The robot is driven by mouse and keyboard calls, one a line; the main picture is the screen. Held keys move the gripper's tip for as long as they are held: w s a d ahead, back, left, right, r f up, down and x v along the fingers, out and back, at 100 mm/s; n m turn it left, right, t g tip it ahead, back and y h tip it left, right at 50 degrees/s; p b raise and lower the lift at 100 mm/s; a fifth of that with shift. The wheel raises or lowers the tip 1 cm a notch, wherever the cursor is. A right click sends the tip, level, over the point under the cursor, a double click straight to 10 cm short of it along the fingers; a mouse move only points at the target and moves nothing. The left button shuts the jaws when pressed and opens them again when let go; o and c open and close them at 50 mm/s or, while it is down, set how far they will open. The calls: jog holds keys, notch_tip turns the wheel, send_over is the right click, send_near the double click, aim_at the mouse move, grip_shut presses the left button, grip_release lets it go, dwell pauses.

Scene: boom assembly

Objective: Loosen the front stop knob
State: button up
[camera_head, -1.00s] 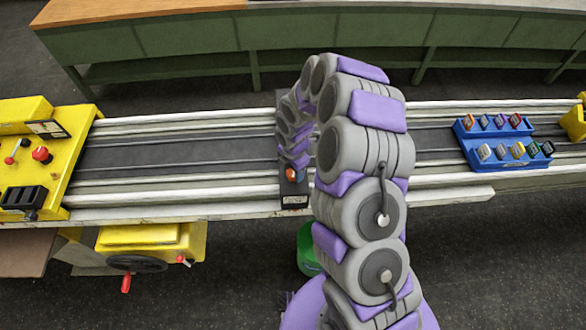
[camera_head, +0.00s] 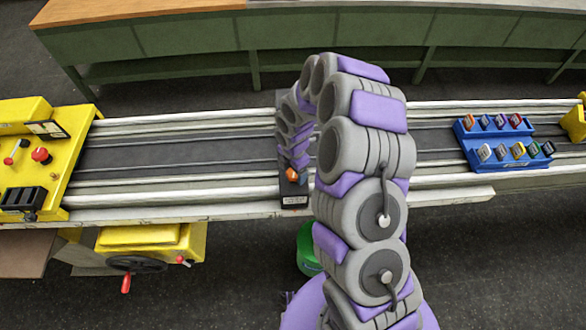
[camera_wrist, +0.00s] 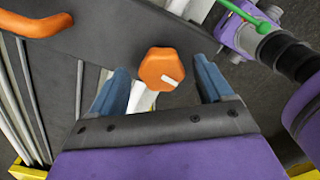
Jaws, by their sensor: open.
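The orange stop knob (camera_wrist: 160,70) has a faceted head with a small white mark and shows in the wrist view. It is mounted at the edge of a dark grey plate (camera_wrist: 90,40). My gripper (camera_wrist: 161,80) is open, its two blue fingers apart with the knob between their tips. A gap shows on each side, so neither finger visibly touches it. In the head view, a small orange piece (camera_head: 292,175) shows at the front of the dark plate (camera_head: 293,190), below my arm. The gripper's fingers cannot be made out there.
An orange handle (camera_wrist: 38,24) is at the wrist view's upper left. A green-tipped lever (camera_wrist: 243,16) is at its upper right. In the head view, a yellow machine (camera_head: 60,150) stands left on the rails and a blue rack (camera_head: 500,145) of coloured pieces right.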

notch_tip(320, 180, up, 17)
dwell(0.5)
jog(key=shift+r, duration=0.1)
dwell(0.3)
jog(key=s+d+m+b, duration=0.3)
jog(key=s+m, duration=0.5)
jog(key=s, duration=0.3)
jog(key=s+d+m+g+b, duration=0.1)
jog(key=s+d+m+b, duration=0.3)
jog(key=s+m, duration=0.4)
jog(key=s+d+m+b, duration=0.3)
jog(key=s+m, duration=0.6)
jog(key=s, duration=0.6)
jog(key=shift+d+r+g+b, duration=0.15)
jog(key=shift+r+g+b, duration=0.25)
jog(key=shift+b, duration=0.85)
